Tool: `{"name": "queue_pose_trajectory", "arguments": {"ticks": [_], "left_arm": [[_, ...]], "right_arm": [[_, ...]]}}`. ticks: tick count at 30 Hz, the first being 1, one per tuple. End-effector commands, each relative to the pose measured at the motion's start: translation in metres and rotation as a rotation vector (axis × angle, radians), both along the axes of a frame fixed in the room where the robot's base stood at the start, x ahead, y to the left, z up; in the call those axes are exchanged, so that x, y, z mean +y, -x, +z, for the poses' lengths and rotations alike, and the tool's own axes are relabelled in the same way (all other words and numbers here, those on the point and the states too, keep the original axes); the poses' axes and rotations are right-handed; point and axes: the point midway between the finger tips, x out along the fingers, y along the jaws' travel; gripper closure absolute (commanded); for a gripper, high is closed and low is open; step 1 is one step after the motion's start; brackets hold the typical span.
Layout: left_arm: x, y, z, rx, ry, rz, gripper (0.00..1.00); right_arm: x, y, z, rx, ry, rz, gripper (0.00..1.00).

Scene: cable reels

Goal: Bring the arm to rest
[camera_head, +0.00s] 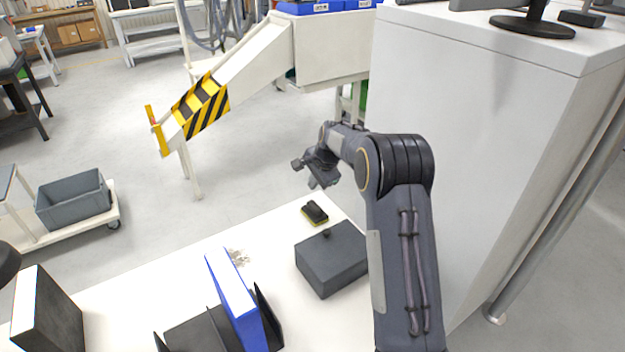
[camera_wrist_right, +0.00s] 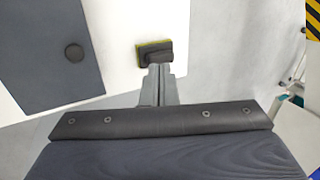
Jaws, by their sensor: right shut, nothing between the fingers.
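My right arm reaches up from the lower right in the head view and bends to the left. Its right gripper (camera_head: 312,172) hangs in the air above the far edge of the white table (camera_head: 135,292). The fingers are together and empty; the closed fingertips also show in the right wrist view (camera_wrist_right: 160,75). A black and yellow-green sponge-like block (camera_head: 315,212) lies on the table below the gripper. In the right wrist view the block (camera_wrist_right: 154,52) appears just beyond the fingertips, apart from them as far as I can tell. My left gripper is not in view.
A dark grey box with a knob (camera_head: 332,258) sits beside the block. A blue binder (camera_head: 235,300) stands in a black holder. A tall white cabinet (camera_head: 470,150) rises close to the right of my arm. A striped white chute (camera_head: 203,104) stands behind the table.

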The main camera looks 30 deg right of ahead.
Motion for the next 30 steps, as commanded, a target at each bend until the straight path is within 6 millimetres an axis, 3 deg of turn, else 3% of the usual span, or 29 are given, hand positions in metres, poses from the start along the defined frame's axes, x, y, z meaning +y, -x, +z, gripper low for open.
{"name": "queue_pose_trajectory", "arguments": {"ticks": [9, 14, 17, 21, 24, 30], "left_arm": [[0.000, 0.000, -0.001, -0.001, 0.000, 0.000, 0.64], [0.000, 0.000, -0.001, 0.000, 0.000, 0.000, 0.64], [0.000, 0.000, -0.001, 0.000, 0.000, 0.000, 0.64], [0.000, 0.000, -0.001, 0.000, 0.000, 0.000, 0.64], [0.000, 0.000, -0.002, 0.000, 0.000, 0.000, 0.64], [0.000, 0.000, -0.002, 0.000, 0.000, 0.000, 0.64]], "right_arm": [[0.000, -0.010, 0.011, 0.001, 0.000, 0.000, 1.00], [0.001, 0.005, 0.029, -0.012, -0.007, 0.033, 1.00], [0.007, 0.038, 0.059, -0.037, -0.016, 0.108, 1.00], [0.030, 0.107, 0.103, -0.092, -0.013, 0.289, 1.00], [0.054, 0.163, 0.126, -0.140, 0.009, 0.439, 1.00], [0.107, 0.278, 0.140, -0.242, 0.111, 0.756, 1.00]]}}
